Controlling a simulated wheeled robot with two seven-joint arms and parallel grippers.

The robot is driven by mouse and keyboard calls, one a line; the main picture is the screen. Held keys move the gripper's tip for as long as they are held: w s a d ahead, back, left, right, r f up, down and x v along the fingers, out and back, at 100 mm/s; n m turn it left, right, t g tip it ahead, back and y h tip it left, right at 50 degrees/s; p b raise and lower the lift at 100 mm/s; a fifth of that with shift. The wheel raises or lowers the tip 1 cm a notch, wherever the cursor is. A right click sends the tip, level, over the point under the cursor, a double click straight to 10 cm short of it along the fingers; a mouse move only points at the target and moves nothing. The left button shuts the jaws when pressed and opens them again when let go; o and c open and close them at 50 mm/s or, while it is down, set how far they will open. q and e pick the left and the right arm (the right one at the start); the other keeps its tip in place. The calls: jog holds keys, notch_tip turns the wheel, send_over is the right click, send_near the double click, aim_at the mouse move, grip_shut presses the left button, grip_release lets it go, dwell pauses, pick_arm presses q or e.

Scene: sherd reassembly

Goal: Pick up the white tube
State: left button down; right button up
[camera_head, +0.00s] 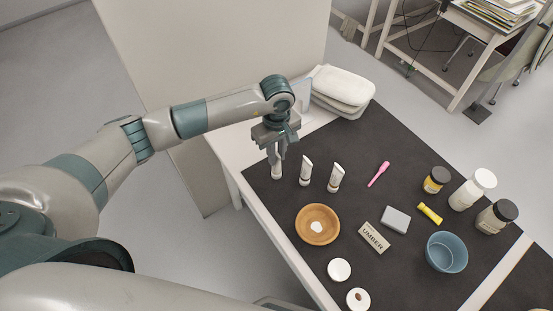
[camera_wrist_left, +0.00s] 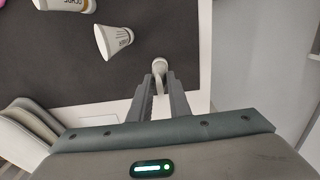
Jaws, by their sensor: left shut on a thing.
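My left gripper (camera_head: 278,150) points down at the far left of the dark mat and is shut on a white tube (camera_head: 277,172). In the left wrist view the white tube (camera_wrist_left: 159,66) shows between the fingertips (camera_wrist_left: 159,80). Its upper part is hidden by the fingers. Its lower end is at or just above the mat; I cannot tell which. Two more white tubes stand to its right, a near one (camera_head: 306,171) and a farther one (camera_head: 335,178). The near one also shows in the left wrist view (camera_wrist_left: 114,41). My right gripper is not in view.
The dark mat (camera_head: 275,203) holds a wooden bowl (camera_head: 318,237), an UMBER block (camera_head: 374,238), a grey block (camera_head: 396,219), a blue bowl (camera_head: 446,262), a pink tool (camera_head: 378,174), a yellow tube (camera_head: 429,213) and several jars. White trays (camera_head: 341,90) stand behind.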

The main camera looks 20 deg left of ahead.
pick_arm(q)
notch_tip(320, 180, up, 9)
jog(key=b, duration=0.3)
jog(key=shift+f+b, duration=0.1)
jog(key=shift+b, duration=0.2)
jog(key=shift+r, duration=0.55)
jog(key=shift+s+a+r+m, duration=0.1)
jog(key=shift+s+r+m, duration=0.15)
jog(key=shift+m, duration=0.05)
jog(key=s+a+r+m, duration=0.3)
jog(key=s+r+m, duration=0.2)
jog(key=s+m, duration=0.4)
jog(key=shift+s+a+r+m, duration=0.3)
jog(key=shift+s+m, duration=0.1)
jog(key=shift+s, duration=0.5)
jog(key=shift+d, duration=0.1)
